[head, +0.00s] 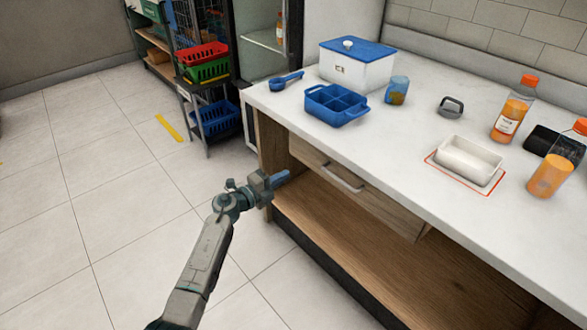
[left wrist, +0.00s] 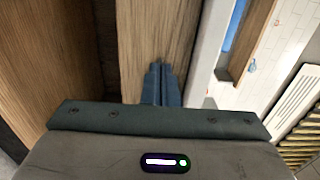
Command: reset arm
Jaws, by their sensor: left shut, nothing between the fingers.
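My left arm reaches in from the bottom of the head view. My left gripper (head: 282,178) is in front of the counter's wooden side, below the white top and left of the drawer handle. Its blue fingers are closed together with nothing between them. In the left wrist view the shut fingers (left wrist: 160,84) point at wood panelling close ahead. I cannot tell whether they touch it. My right gripper is not in view.
A wooden drawer (head: 330,172) and open shelf lie below.

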